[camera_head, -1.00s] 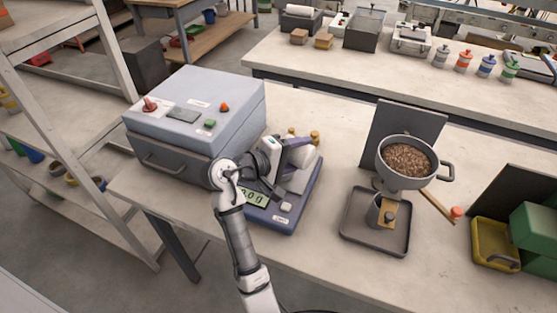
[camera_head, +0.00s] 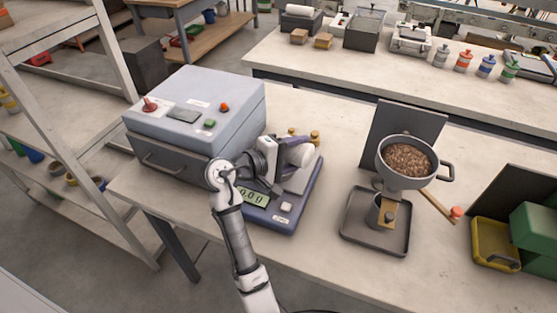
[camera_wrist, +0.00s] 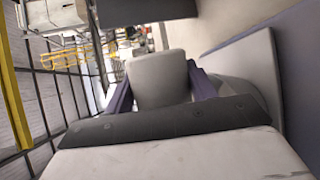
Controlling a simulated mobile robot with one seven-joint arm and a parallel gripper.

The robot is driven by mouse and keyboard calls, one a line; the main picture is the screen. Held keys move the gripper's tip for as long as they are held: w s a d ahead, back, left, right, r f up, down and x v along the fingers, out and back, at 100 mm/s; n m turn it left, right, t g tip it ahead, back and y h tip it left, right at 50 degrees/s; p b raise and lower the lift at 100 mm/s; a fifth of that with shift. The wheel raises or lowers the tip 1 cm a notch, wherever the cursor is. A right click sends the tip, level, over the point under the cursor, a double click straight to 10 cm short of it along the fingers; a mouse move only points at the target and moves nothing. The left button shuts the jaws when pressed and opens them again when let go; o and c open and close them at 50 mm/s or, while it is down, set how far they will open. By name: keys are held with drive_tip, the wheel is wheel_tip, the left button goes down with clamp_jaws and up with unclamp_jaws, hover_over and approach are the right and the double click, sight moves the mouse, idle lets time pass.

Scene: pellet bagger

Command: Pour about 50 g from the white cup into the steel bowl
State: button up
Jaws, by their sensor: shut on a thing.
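My gripper (camera_head: 287,155) is over the bench scale (camera_head: 288,215) and shut on the white cup (camera_head: 301,152). The cup is tilted well over on its side, its far end pointing right; its mouth and contents cannot be made out. In the wrist view, the cup (camera_wrist: 157,78) sits between two purple fingers, both against its sides. The scale's green display (camera_head: 252,198) shows zeros, partly covered by my arm. I cannot make out the steel bowl; my gripper and the cup hide part of the scale's top.
A grey-blue machine (camera_head: 195,110) stands close behind and left of my gripper. A pan of brown pellets (camera_head: 407,162) sits above a dark tray (camera_head: 375,235) to the right. Small brass weights (camera_head: 314,137) stand behind the scale. Bare bench lies between scale and tray.

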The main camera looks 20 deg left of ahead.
drive_tip(key=shift+w+a+r+n+t+h, duration=0.1)
drive_tip(key=shift+a+r+n+t+h, duration=0.3)
drive_tip(key=shift+n, duration=0.5)
drive_tip(key=shift+w+a+r+n+t+h, duration=0.1)
drive_tip(key=shift+a+r+n+t+h, duration=0.2)
drive_tip(key=shift+n+h, duration=0.45)
idle(3.9)
drive_tip(key=shift+a, duration=0.1)
